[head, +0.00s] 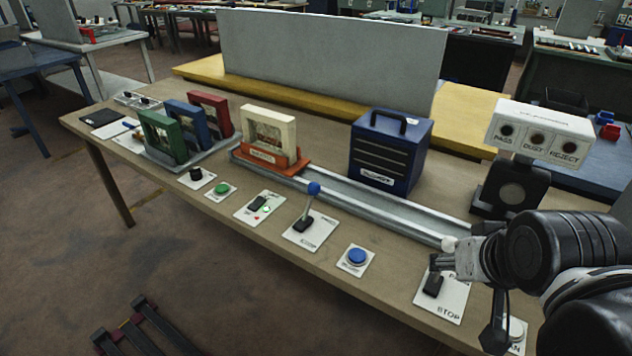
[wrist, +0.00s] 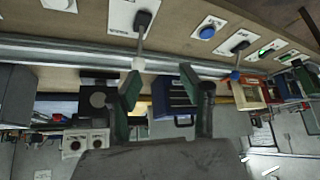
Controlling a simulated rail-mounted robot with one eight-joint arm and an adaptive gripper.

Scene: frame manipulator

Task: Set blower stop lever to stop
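The blower stop lever has a dark base (head: 432,287) on a white plate marked STOP (head: 450,306), at the table's near right edge. Its white knob (head: 448,243) is up beside my gripper (head: 466,262). In the wrist view the lever's white knob (wrist: 138,63) shows at the tip of the left finger, with its rod running up to the dark base (wrist: 143,19). My gripper (wrist: 163,86) is open there, its green-padded fingers wide apart with nothing held between them. I cannot tell whether a finger touches the knob. My gripper hides part of the lever in the head view.
A blue push button (head: 356,257) and a blue-knobbed lever (head: 314,190) stand left along the front edge. A metal rail (head: 375,209) runs behind the controls. A blue box (head: 391,150) and a PASS/DUSTY/REJECT lamp box (head: 540,130) stand behind it.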

